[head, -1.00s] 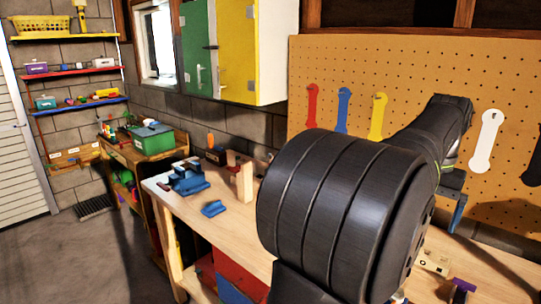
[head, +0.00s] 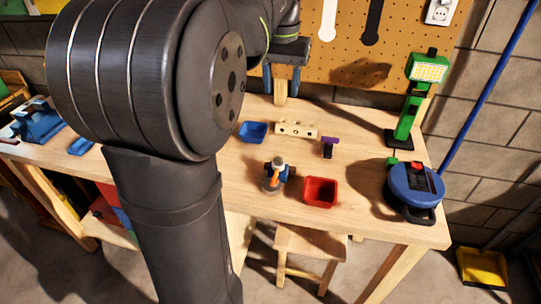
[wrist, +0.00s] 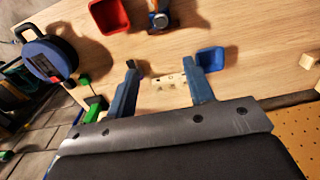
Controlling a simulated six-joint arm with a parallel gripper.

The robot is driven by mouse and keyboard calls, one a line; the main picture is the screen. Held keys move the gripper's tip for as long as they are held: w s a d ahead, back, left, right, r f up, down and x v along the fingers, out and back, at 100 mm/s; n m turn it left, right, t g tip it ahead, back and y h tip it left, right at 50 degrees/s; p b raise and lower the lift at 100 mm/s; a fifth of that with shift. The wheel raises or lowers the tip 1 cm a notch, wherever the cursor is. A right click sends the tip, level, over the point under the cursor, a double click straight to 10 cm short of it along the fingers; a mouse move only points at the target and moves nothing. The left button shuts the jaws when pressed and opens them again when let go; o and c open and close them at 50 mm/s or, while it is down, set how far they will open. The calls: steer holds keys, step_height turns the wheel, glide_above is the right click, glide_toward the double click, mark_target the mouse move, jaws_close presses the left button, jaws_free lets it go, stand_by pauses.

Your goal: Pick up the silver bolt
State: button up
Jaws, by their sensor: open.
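I cannot make out a silver bolt for certain in either view. A pale wooden block with holes (head: 296,129) lies on the workbench (head: 350,213); the block also shows in the wrist view (wrist: 168,81), between my fingers in the picture. My gripper (head: 281,88) hangs above the back of the bench, in front of the pegboard, fingers pointing down. In the wrist view my gripper (wrist: 160,64) has its two blue fingers wide apart with nothing held. A small grey-topped item with blue and orange parts (head: 275,173) stands nearer the front; its details are too small to tell.
A blue bin (head: 253,132) is left of the block and a red bin (head: 320,192) is nearer the front. A purple-topped item (head: 329,146) stands right of the block. A green lamp (head: 404,115) and a blue cable reel (head: 414,189) occupy the right end.

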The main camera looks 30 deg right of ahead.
step_height(320, 180, down, 5)
steer(key=m, duration=0.5)
glide_above(278, 159)
steer(key=shift+m, duration=0.4)
steer(key=f, duration=1.2)
steer(key=shift+s+f, duration=0.2)
steer(key=shift+f, duration=0.2)
step_height(278, 159, down, 5)
steer(key=shift+w+f, duration=0.1)
steer(key=shift+w, duration=0.05)
steer(key=shift+c, duration=0.2)
jaws_close()
